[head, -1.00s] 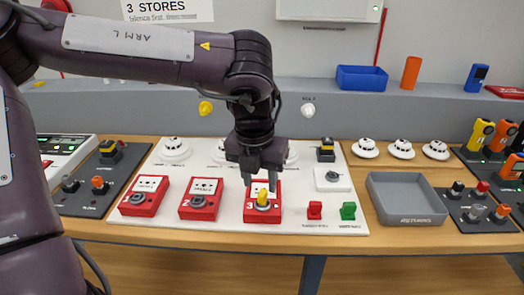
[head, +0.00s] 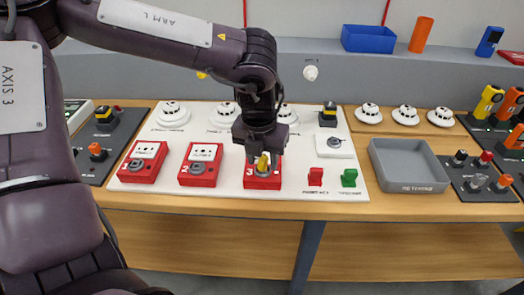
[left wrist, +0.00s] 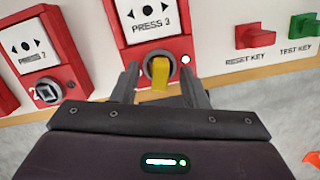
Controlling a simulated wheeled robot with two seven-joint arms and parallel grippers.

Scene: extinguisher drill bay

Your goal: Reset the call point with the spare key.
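Three red call points stand in a row on a white board: call point 1 (head: 142,162), call point 2 (head: 201,165) and call point 3 (head: 263,180). A yellow key (left wrist: 160,75) stands in the round lock of call point 3; it shows in the head view too (head: 263,163). My left gripper (left wrist: 160,88) is open, with one finger on each side of the yellow key and visible gaps between. A red key (head: 316,176), labelled reset key in the wrist view, and a green key (head: 349,178), labelled test key, stand to the right. My right gripper is out of view.
A grey tray (head: 409,187) is right of the board. White detectors stand behind the call points and behind the tray. Dark panels with knobs flank the board. A blue bin (head: 369,39) sits on the back ledge. The table's front edge is close below the call points.

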